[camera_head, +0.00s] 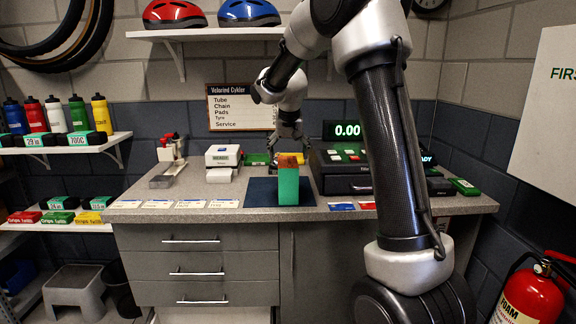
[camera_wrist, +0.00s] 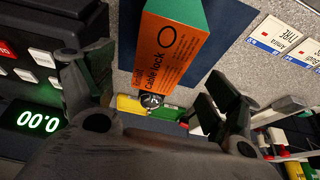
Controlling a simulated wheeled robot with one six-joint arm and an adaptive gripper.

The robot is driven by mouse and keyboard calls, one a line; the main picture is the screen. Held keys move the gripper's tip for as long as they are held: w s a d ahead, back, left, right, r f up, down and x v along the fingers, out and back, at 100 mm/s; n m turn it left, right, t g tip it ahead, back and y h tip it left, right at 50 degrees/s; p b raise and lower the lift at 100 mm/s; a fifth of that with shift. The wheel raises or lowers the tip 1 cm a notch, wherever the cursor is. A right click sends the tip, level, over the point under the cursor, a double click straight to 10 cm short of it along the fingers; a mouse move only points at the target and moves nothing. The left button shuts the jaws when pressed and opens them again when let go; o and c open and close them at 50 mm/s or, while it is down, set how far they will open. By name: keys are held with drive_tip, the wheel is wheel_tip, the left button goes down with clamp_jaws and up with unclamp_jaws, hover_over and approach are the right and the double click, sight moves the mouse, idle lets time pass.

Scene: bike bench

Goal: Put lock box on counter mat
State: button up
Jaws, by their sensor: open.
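The lock box (camera_head: 288,187) stands upright on the dark blue counter mat (camera_head: 258,192), green on its front with an orange top. In the wrist view the lock box (camera_wrist: 170,45) shows its orange "Cable lock" face and a green side, with a round dark knob at its end. The mat also shows in the wrist view (camera_wrist: 228,32). My gripper (camera_head: 288,152) is at the top rear of the box. In the wrist view my gripper (camera_wrist: 155,92) has its fingers spread wide, with visible gaps on both sides of the box's near end.
A cash register (camera_head: 340,175) with a green "0.00" display stands right of the mat. A white device (camera_head: 223,157) and a grey holder (camera_head: 165,175) are to the left. Price cards (camera_head: 190,204) line the counter's front edge. Red and blue cards lie front right.

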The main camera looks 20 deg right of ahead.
drive_tip(key=v, duration=0.2)
drive_tip(key=s+v, duration=0.1)
drive_tip(key=v, duration=0.1)
drive_tip(key=shift+s+r, duration=0.15)
drive_tip(key=shift+r, duration=0.05)
drive_tip(key=s+r+n, duration=0.2)
drive_tip(key=s+r, duration=0.2)
drive_tip(key=s, duration=1)
drive_tip(key=s+a+f+n, duration=0.1)
drive_tip(key=s+f, duration=0.1)
drive_tip(key=s, duration=0.9)
drive_tip(key=s+a+f+n+y, duration=0.1)
drive_tip(key=s+f, duration=0.2)
drive_tip(key=s, duration=0.9)
drive_tip(key=shift+a+n+y, duration=0.3)
drive_tip(key=shift+a, duration=0.05)
